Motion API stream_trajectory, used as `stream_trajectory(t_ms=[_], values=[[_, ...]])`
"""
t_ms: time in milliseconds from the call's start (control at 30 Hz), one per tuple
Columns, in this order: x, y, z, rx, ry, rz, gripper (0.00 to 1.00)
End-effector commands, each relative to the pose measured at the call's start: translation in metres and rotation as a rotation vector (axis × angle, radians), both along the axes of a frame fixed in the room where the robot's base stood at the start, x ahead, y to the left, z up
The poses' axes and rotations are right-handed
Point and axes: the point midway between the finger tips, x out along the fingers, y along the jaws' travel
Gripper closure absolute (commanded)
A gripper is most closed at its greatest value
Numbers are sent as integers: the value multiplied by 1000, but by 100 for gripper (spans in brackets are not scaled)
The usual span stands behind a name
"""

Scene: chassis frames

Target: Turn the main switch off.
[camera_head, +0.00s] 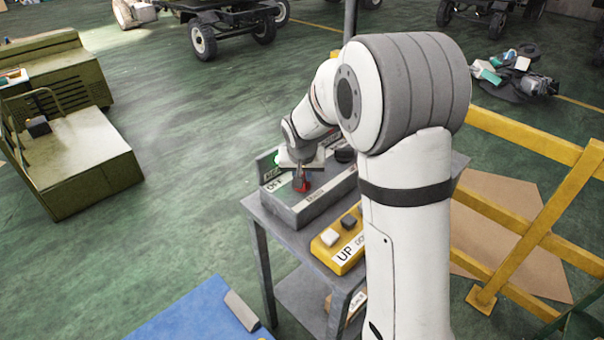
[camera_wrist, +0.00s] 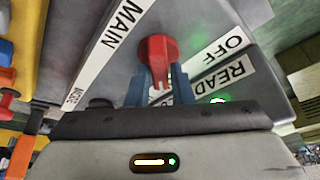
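The main switch is a red rotary handle (camera_wrist: 157,48) on a grey control box (camera_head: 325,203). In the wrist view it lies between a MAIN label and an OFF label (camera_wrist: 222,47). My gripper (camera_wrist: 159,82) has its two blue-grey fingers on either side of the red handle's narrow part, with little gap visible; it looks shut on it. In the head view my gripper (camera_head: 300,176) comes down onto the box from above, and only part of the red handle shows. A green lamp (camera_wrist: 219,100) is lit beside the READY label.
The box stands on a grey metal table (camera_head: 283,234). A yellow UP/DOWN button box (camera_head: 328,262) sits nearer on the same table. A black knob (camera_head: 345,155) is at the box's far end. Yellow railing (camera_head: 520,215) stands to the right; green floor is open to the left.

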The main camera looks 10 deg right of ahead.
Motion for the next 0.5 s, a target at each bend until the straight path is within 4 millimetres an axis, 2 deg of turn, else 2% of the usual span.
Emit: stream_trajectory(t_ms=[33,233,500], values=[[0,0,0,0,0,0,84],[0,0,0,0,0,0,100],[0,0,0,-1,0,12,100]])
